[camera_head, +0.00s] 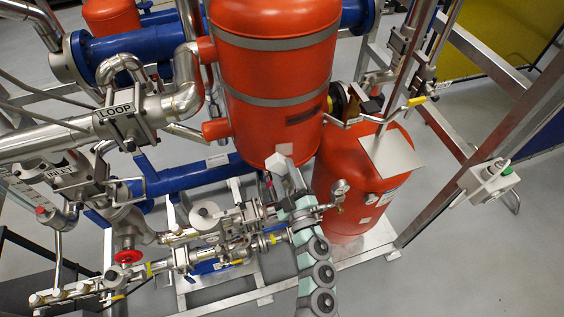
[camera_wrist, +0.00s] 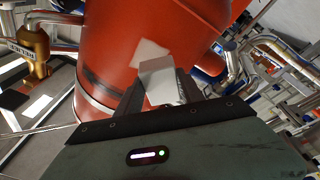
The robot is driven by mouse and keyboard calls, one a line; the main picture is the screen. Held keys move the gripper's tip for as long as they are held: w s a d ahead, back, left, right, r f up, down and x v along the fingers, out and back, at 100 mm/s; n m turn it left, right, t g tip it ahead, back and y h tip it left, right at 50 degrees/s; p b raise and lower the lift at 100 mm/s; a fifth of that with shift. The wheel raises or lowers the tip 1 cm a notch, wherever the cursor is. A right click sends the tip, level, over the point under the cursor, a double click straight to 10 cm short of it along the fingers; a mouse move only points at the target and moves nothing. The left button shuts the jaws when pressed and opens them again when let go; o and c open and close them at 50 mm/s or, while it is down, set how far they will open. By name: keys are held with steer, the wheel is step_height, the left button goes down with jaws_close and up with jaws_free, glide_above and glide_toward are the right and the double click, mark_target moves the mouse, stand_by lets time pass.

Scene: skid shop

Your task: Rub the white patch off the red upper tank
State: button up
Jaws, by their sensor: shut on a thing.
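The red upper tank (camera_head: 268,118) stands upright in the head view and fills the upper middle of the wrist view (camera_wrist: 100,50). The white patch (camera_wrist: 148,50) is a pale area on its wall, just beyond my gripper; it also shows low on the tank in the head view (camera_head: 286,148). My gripper (camera_wrist: 160,98) is shut on a white block (camera_wrist: 160,80). The block is at the tank wall and overlaps the lower part of the patch in the wrist view, hiding some of it. I cannot tell whether block and wall touch.
A second red tank (camera_head: 345,185) stands lower right, with a flat pale plate (camera_head: 392,156) above it. Steel pipes and valves (camera_head: 205,225) crowd the area left of my arm. A metal frame post (camera_head: 480,165) rises at right. Open grey floor lies beyond.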

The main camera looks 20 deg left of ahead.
steer(key=shift+s+d, duration=0.45)
steer(key=shift+s, duration=0.25)
steer(key=shift+s+d+p, duration=0.25)
steer(key=shift+s+d, duration=0.15)
steer(key=shift+s, duration=0.25)
steer(key=shift+s+d+p, duration=0.25)
steer(key=shift+s+d, duration=0.15)
steer(key=shift+s, duration=0.25)
steer(key=shift+w, duration=0.1)
steer(key=shift+w+a+f+b, duration=0.1)
steer(key=shift+w+a+b, duration=0.1)
steer(key=shift+w+a, duration=0.55)
steer(key=shift+w+a+r+b, duration=0.1)
steer(key=shift+w+a+b, duration=0.2)
steer(key=shift+w, duration=0.75)
steer(key=shift+w+a+f+b, duration=0.15)
steer(key=shift+w+a, duration=0.45)
steer(key=shift+w, duration=0.3)
steer(key=shift+w+a+b, duration=0.15)
steer(key=shift+w+a, duration=0.15)
steer(key=shift+w, duration=0.2)
steer(key=shift+w+a+b, duration=0.15)
steer(key=shift+w+a, duration=0.1)
steer(key=shift+w, duration=0.25)
